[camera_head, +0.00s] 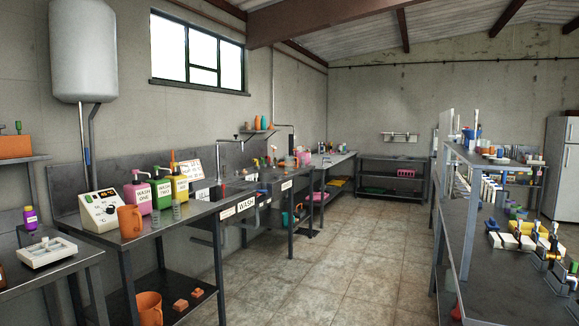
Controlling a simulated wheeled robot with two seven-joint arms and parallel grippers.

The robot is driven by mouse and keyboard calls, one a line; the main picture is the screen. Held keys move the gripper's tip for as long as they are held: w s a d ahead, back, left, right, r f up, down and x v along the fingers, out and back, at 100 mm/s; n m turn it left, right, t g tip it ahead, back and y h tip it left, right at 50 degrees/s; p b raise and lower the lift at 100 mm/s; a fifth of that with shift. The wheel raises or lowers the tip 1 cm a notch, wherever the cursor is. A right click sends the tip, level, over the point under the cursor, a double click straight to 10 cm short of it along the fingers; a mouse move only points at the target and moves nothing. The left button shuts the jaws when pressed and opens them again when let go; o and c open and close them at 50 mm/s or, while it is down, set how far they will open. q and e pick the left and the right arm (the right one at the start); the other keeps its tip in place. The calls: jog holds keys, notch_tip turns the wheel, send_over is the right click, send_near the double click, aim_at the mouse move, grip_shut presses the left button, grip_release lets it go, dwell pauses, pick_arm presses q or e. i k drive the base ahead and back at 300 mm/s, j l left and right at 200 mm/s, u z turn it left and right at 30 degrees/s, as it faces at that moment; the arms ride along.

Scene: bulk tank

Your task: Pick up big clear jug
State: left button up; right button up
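I cannot make out a big clear jug in the head view. An orange jug (130,222) stands on the near left bench beside a white control box (101,210). A larger orange bucket-like jug (149,308) stands on the shelf below. Small clear vessels (177,211) stand at that bench's front edge, too small to identify surely. Far benches hold small items that I cannot tell apart. Neither of my grippers is in view.
The left steel bench (165,226) carries a pink bottle (138,195), a green bottle (160,190) and a yellow bottle (179,186). A loaded rack (500,163) stands at right, a fridge (562,170) behind it. The tiled floor (350,255) between is clear.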

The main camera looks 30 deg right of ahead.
aim_at(288, 159)
jog(key=i+l+z, duration=0.35)
jog(key=i+z, duration=0.15)
jog(key=i, duration=0.15)
jog(key=i+l+z, duration=0.1)
jog(key=i+z, duration=0.4)
jog(key=i, duration=1.25)
